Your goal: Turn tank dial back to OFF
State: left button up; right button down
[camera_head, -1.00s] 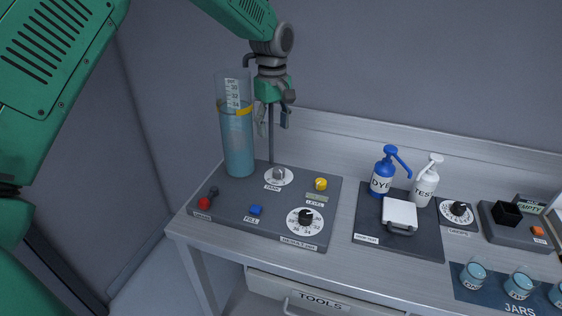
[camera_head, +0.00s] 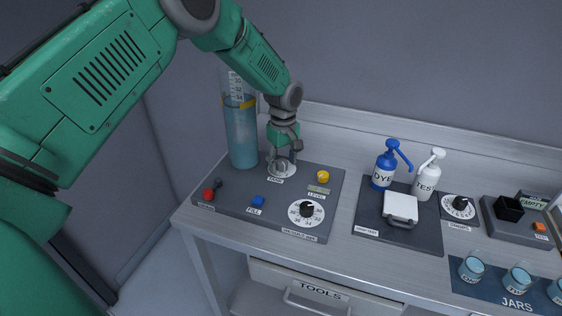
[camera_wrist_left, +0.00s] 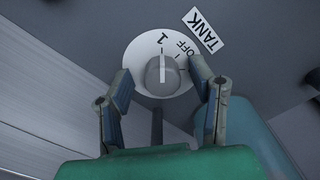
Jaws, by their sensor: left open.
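The tank dial (camera_wrist_left: 163,75) is a grey knob on a white round plate with the marks OFF and 1. In the left wrist view its white line points at the 1. A TANK label (camera_wrist_left: 203,30) is beside it. In the head view the dial plate (camera_head: 290,170) is partly hidden by my left gripper (camera_head: 283,166). That gripper is open, pointing down over the dial. In the left wrist view its fingers (camera_wrist_left: 160,90) stand on both sides of the knob; I cannot tell whether they touch it. My right gripper is not in view.
A clear cylinder (camera_head: 240,135) of blue liquid stands just left of the dial. A yellow knob (camera_head: 322,176), blue button (camera_head: 258,201), red knob (camera_head: 208,195) and black-pointer dial (camera_head: 306,210) share the panel. Blue and white pump bottles (camera_head: 385,172) stand to the right.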

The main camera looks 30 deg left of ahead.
pick_arm(q)
jog(key=shift+d+r, duration=0.15)
jog(key=shift+d, duration=0.45)
jog(key=shift+c, duration=0.8)
jog(key=shift+r, duration=0.1)
jog(key=c, duration=0.7)
jog(key=shift+s+a, duration=0.1)
jog(key=shift+a, duration=0.2)
grip_shut()
jog(key=shift+c, duration=1.3)
grip_release()
jog(key=shift+a, duration=0.3)
jog(key=shift+a+f, duration=0.25)
jog(key=shift+a, duration=0.2)
grip_shut()
grip_release()
jog(key=shift+d, duration=0.1)
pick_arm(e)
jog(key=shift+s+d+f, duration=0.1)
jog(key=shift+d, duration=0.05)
